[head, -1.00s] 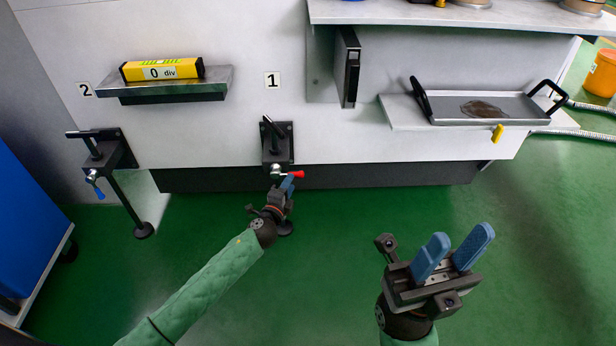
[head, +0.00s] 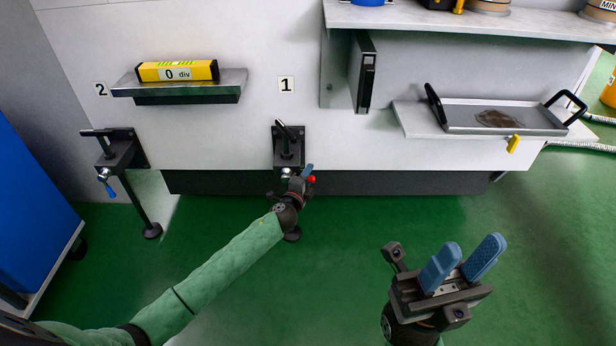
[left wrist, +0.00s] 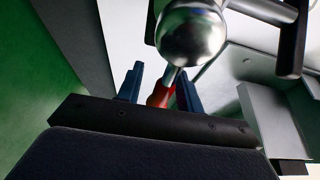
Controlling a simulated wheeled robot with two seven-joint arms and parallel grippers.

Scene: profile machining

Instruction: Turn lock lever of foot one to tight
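Foot one (head: 290,150) is the black bracket on the white panel below the label 1 (head: 286,85). Its lock lever has a silver ball hub (head: 287,173) and a red handle (head: 312,179), mostly hidden behind my left gripper (head: 304,174) in the head view. In the left wrist view the silver hub (left wrist: 190,36) is close, and the red handle (left wrist: 159,96) lies between my two blue fingers. A gap shows beside the left finger; contact with the right finger is unclear. My right gripper (head: 462,264) is open and empty, away from the panel.
Foot two (head: 122,150), with a blue lever (head: 110,190), stands at left. A yellow level (head: 178,71) lies on a small shelf (head: 235,84). A tray (head: 535,128) rests on the right ledge. A blue cabinet (head: 30,205) stands far left. The green floor is clear.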

